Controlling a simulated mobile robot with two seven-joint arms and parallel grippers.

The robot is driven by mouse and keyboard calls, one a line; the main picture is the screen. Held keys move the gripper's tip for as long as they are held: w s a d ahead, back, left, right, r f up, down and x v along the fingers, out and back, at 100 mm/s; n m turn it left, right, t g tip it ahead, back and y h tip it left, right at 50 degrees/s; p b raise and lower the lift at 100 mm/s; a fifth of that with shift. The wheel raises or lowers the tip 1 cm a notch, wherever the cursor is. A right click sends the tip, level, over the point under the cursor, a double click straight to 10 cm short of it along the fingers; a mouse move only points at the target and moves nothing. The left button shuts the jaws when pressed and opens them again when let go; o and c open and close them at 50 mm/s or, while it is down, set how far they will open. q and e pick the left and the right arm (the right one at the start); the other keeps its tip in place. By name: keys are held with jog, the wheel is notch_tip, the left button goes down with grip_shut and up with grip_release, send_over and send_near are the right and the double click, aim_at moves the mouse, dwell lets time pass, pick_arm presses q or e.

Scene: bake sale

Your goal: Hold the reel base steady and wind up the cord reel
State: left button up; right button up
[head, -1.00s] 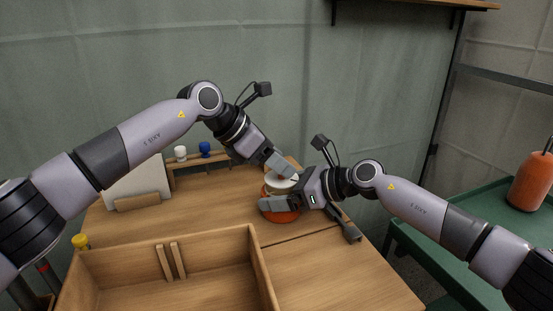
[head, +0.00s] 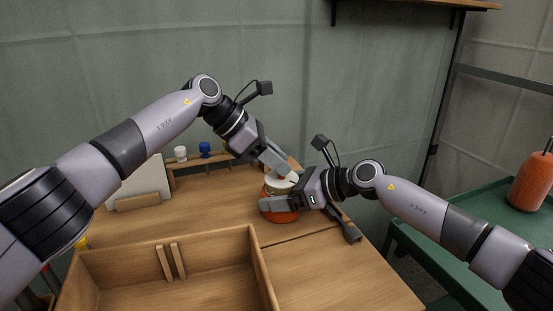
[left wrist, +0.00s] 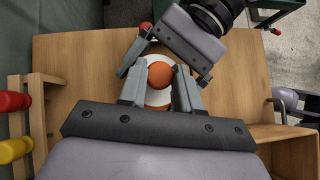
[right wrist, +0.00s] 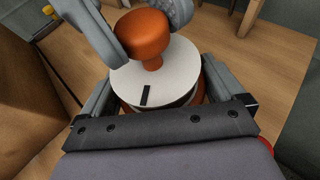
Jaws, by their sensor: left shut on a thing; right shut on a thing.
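The cord reel stands upright on the table, with a white drum (head: 281,186) above an orange base (head: 279,217). Its orange knob (left wrist: 160,75) shows in the left wrist view. My left gripper (head: 288,174) comes from above and is shut on the knob; its fingers flank the knob in the right wrist view (right wrist: 143,35). My right gripper (head: 268,203) is shut on the reel base, low at the side, with fingers on either side of the reel. The drum's white top (right wrist: 177,72) bears a black mark (right wrist: 146,95). The cord is mostly hidden.
An open wooden box (head: 165,250) stands at the front left of the table. A low rack (head: 208,165) with a white and a blue spool stands at the back. A green table (head: 455,220) with an orange container (head: 531,181) is at the right.

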dwell(0.4)
pick_arm(q)
jog(key=o, duration=1)
jog(key=v, duration=1.2)
jog(key=shift+w+a, duration=0.1)
jog(key=shift+w, duration=0.05)
jog(key=shift+o, duration=0.3)
